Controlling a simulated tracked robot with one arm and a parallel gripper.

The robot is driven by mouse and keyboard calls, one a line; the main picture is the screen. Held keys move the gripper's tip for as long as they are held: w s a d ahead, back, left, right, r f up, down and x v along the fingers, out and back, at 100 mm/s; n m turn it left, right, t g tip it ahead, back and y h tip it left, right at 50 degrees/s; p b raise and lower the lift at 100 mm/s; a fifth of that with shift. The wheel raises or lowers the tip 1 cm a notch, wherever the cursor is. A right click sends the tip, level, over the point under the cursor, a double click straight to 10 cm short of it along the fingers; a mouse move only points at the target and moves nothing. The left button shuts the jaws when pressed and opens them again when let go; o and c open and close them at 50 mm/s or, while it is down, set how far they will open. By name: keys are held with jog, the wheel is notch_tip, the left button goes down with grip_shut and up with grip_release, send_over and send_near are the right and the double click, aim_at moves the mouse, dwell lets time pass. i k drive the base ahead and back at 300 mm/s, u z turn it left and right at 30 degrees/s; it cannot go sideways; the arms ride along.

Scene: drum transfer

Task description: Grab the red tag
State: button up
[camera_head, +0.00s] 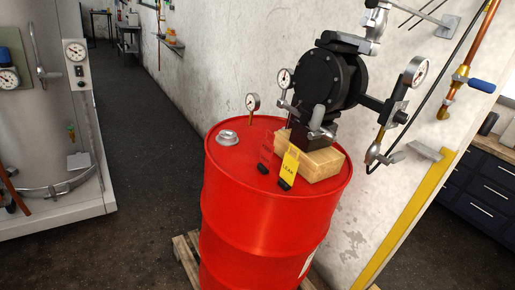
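A red tag (266,153) stands on the lid of a red drum (262,215), near the middle of the picture. It is hard to make out against the red lid and has a small dark base. A yellow tag (290,166) with the word LEAK stands just right of it, also on a dark base. My gripper is not in view, so its state does not show.
A wooden block (318,165) under a black pump (328,78) with gauges and valves is close behind the tags. A gauge (252,103) and a metal cap (228,138) are on the lid. A pallet (186,254) is under the drum. The floor (135,170) left is clear.

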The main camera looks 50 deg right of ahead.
aim_at(267, 149)
jog(key=z, duration=0.35)
jog(key=i, duration=1.1)
jog(key=z, duration=1.15)
jog(key=i, duration=0.5)
jog(key=z, duration=0.15)
jog(key=k, duration=0.8)
jog(key=z, duration=0.25)
jog(key=i, duration=0.8)
jog(key=u, duration=0.1)
